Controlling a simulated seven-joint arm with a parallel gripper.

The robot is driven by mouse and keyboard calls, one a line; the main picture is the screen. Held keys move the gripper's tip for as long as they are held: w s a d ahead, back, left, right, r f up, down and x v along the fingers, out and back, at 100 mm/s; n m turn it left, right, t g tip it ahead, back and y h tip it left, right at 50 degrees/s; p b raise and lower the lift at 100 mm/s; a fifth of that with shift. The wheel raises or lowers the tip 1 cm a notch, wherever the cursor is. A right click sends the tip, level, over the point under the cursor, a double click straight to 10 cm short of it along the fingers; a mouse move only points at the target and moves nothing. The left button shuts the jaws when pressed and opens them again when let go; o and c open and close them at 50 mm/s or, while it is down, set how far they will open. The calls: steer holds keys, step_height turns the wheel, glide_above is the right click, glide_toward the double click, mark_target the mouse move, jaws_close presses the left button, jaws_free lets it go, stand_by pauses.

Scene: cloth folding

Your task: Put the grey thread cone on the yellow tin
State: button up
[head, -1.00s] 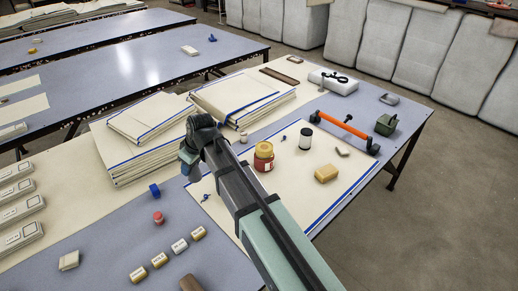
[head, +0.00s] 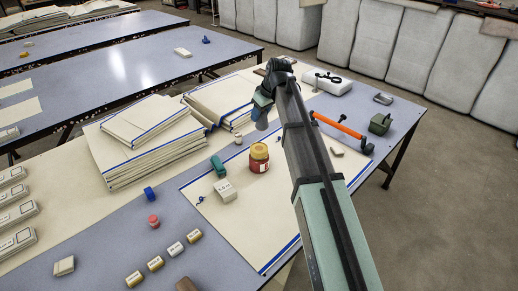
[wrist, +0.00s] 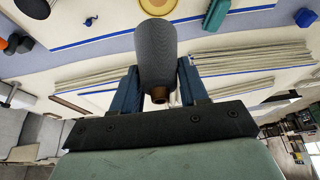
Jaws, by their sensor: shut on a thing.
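The grey thread cone (wrist: 156,55) is between the two blue fingers of my gripper (wrist: 158,92) in the wrist view, its brown narrow end toward the gripper. In the head view my gripper (head: 262,108) is above the cloth, with the cone (head: 262,119) showing as a small grey shape below it. A squat tin with a yellow top and a red band (head: 259,158) stands upright on the cream cloth, just below the gripper in the picture; I take it for the yellow tin. The cone looks apart from it.
Cloth stacks (head: 150,135) rise further left. An orange-handled tool (head: 340,127) lies to the right. The cloth's near part (head: 255,230) is clear.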

steer(key=shift+w+a+r+n, duration=0.2)
steer(key=shift+w+r+n, duration=0.2)
steer(key=shift+w+r, duration=0.2)
steer(key=shift+a+n, duration=0.2)
steer(key=shift+n, duration=0.1)
steer(key=shift+s+a+n+g+y, duration=0.2)
steer(key=shift+s+n+g+y, duration=0.25)
steer(key=shift+n, duration=0.35)
steer(key=shift+s+f+n+g, duration=0.25)
steer(key=shift+s+n, duration=0.1)
steer(key=shift+n, duration=0.35)
glide_above(257, 148)
steer(key=shift+w+f, duration=0.1)
steer(key=shift+f, duration=4.75)
steer(key=shift+f, duration=0.1)
steer(key=o, duration=1.1)
steer(key=shift+o, duration=0.2)
